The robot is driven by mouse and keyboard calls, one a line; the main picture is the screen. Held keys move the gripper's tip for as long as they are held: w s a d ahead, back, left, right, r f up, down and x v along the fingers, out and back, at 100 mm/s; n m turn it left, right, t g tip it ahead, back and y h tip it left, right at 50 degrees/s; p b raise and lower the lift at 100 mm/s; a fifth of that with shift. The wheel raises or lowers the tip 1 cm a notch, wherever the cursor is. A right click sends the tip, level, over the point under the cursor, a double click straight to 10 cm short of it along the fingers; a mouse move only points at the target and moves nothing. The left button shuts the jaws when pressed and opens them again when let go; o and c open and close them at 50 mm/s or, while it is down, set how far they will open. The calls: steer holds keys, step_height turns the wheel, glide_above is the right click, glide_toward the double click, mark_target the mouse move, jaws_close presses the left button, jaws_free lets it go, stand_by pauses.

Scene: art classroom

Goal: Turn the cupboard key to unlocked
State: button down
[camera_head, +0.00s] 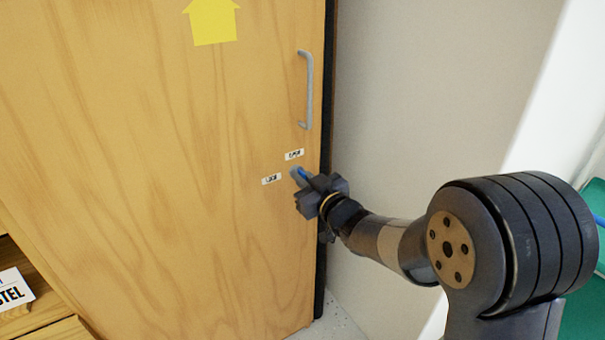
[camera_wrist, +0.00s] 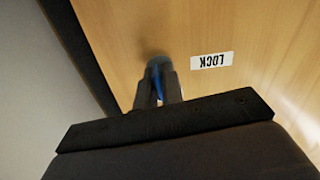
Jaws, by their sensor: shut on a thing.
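The wooden cupboard door (camera_head: 160,150) fills the left and middle of the head view. Its blue key (camera_head: 299,175) sits low near the door's right edge, below the grey handle. My gripper (camera_head: 310,182) is at the key and shut on it. In the wrist view the blue key (camera_wrist: 158,70) shows between the two dark fingers (camera_wrist: 158,88), which hide much of it. A white label reading LOCK (camera_wrist: 211,61) appears upside down beside the key. In the head view one small label (camera_head: 271,179) is left of the key and another (camera_head: 294,155) is above it. The key's exact angle is hard to tell.
A grey bar handle (camera_head: 306,90) stands out from the door above the key. A yellow arrow sign (camera_head: 212,21) is higher up. A plain pale wall (camera_head: 420,90) is right of the cupboard. An open shelf with a lettered card (camera_head: 13,290) is at lower left.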

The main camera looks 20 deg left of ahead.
steer(key=shift+m, duration=0.6)
steer(key=c, duration=1.6)
jaws_free()
steer(key=v, duration=1)
steer(key=shift+s+d+p, duration=0.25)
steer(key=shift+s+p, duration=0.1)
steer(key=shift+p, duration=0.1)
steer(key=shift+w+a, duration=0.1)
